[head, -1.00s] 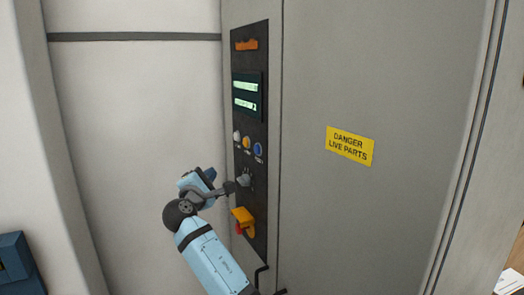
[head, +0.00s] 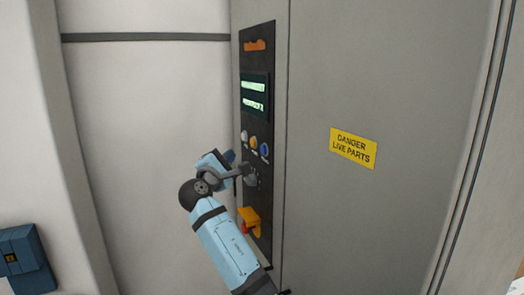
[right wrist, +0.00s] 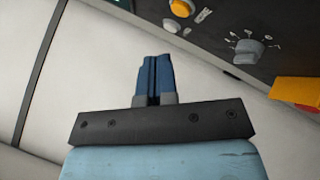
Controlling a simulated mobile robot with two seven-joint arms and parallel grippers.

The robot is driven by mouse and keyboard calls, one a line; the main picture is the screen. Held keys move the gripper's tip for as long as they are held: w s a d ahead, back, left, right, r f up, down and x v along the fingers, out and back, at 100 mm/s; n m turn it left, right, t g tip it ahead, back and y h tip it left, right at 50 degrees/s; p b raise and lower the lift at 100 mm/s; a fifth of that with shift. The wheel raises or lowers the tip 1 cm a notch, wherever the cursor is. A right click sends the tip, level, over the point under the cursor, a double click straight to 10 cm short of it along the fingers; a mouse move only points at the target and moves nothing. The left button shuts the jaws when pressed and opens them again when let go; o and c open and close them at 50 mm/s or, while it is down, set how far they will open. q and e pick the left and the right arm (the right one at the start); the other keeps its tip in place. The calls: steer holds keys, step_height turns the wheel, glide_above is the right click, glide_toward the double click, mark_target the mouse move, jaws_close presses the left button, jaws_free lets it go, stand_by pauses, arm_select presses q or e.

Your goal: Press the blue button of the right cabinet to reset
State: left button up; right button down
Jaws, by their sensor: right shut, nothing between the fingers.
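The right cabinet's dark control panel (head: 257,88) carries a row of white (head: 244,136), orange (head: 253,143) and blue buttons. The blue button (head: 264,150) is the rightmost of the row. My right gripper (head: 230,156) is just left of the panel, at about button height, left of the blue button in the picture. In the right wrist view, its dark blue fingers (right wrist: 153,78) are together with nothing between them. That view shows the orange and white buttons at the top, but not the blue one. My left gripper is not in view.
A grey rotary knob (head: 250,178) and a yellow guard (head: 249,215) over a red part sit below the buttons. Lit displays (head: 254,96) sit above. The cabinet door bears a yellow danger sign (head: 353,147). A dark blue box (head: 25,260) is at lower left.

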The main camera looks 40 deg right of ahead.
steer(key=s+d, duration=0.1)
steer(key=d, duration=0.5)
steer(key=shift+s+p, duration=0.2)
steer(key=shift+p, duration=0.15)
steer(key=shift+d, duration=0.15)
stand_by(1.6)
steer(key=shift+s+d, duration=0.15)
steer(key=shift+d, duration=0.15)
steer(key=shift+d+p, duration=0.35)
steer(key=shift+d, duration=0.05)
stand_by(0.6)
steer(key=shift+a, duration=0.8)
steer(key=shift+a, duration=0.1)
steer(key=shift+w+a, duration=0.25)
steer(key=shift+a, duration=0.55)
steer(key=shift+w+a, duration=0.2)
steer(key=shift+a, duration=0.55)
steer(key=shift+w+a, duration=0.25)
steer(key=shift+a, duration=0.55)
